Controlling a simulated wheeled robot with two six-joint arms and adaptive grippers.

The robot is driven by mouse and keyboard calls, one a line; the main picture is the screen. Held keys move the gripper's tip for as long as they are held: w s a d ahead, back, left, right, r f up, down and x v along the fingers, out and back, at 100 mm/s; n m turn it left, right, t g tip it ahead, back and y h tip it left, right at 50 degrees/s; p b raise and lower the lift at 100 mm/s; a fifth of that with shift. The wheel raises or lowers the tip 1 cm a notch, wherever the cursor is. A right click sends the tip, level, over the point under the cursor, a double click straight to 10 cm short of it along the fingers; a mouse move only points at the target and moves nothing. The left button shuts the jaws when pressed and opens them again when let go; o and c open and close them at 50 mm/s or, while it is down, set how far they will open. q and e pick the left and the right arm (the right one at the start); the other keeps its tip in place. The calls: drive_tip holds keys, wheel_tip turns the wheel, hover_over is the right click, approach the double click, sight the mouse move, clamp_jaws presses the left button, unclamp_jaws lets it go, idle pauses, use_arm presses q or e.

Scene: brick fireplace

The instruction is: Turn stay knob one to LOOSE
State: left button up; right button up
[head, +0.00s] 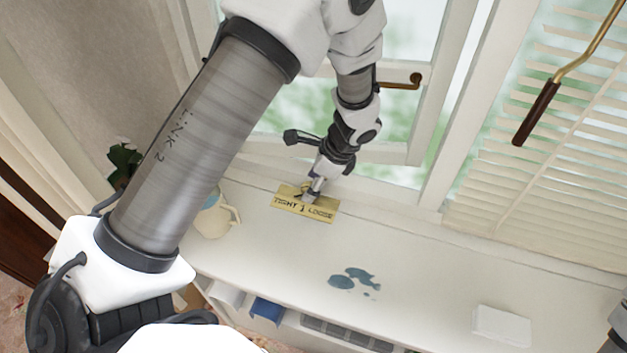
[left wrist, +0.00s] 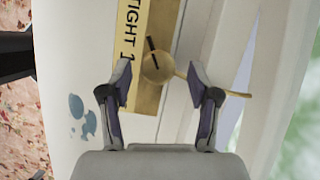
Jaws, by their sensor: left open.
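A brass plate (head: 318,209) lettered TIGHT, 1 and LOOSE lies on the white sill below the open window. In the left wrist view the plate (left wrist: 136,38) shows TIGHT and 1; LOOSE is hidden. A round brass knob (left wrist: 158,67) sits at the plate's edge, its dark mark pointing toward the TIGHT end. My left gripper (head: 311,194) is down at the plate and hides the knob in the head view. In the wrist view its open fingers (left wrist: 160,82) stand either side of the knob, apparently apart from it. My right gripper is not seen.
A thin brass rod (left wrist: 235,95) runs right from the knob, behind one finger. A cream mug (head: 213,217) stands left of the plate. Blue patches (head: 352,278) and a white block (head: 501,325) lie on the sill. A window handle (head: 402,82) is above.

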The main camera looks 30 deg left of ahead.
use_arm(q)
drive_tip(key=shift+s+r, duration=0.1)
drive_tip(key=shift+s, duration=0.05)
drive_tip(key=shift+c, duration=1)
drive_tip(key=c, duration=0.9)
drive_tip(key=shift+c, duration=0.2)
